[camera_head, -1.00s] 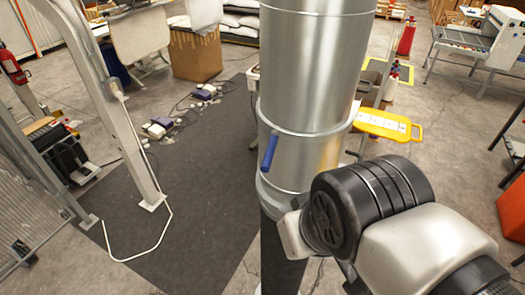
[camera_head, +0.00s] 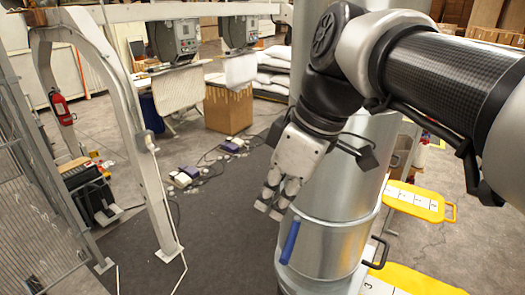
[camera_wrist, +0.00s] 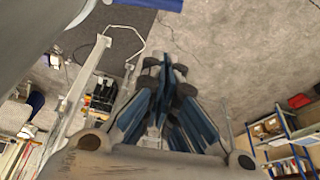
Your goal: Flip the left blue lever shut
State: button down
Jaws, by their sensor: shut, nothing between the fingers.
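The blue lever (camera_head: 289,242) sits low on the left side of the large shiny metal cylinder (camera_head: 340,215). It is slanted, close to upright, and stands out against the metal. My gripper (camera_head: 275,203) points downward at the cylinder's left side, just above and slightly left of the lever, with a small gap visible in the picture. Its fingers are together and empty. In the wrist view, my gripper's dark blue fingers (camera_wrist: 170,68) point over the grey floor.
Yellow trays (camera_head: 415,200) stick out to the right of the cylinder. A grey metal frame post (camera_head: 140,150) stands at left, with a red extinguisher (camera_head: 61,107) farther left.

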aim_at(291, 241)
jog(key=shift+w+a+r+n, duration=0.2)
jog(key=shift+w+r+n, duration=0.25)
jog(key=shift+r+n, duration=0.1)
notch_tip(291, 241, down, 10)
jog(key=shift+d+p, duration=0.25)
jog(key=shift+p, duration=0.2)
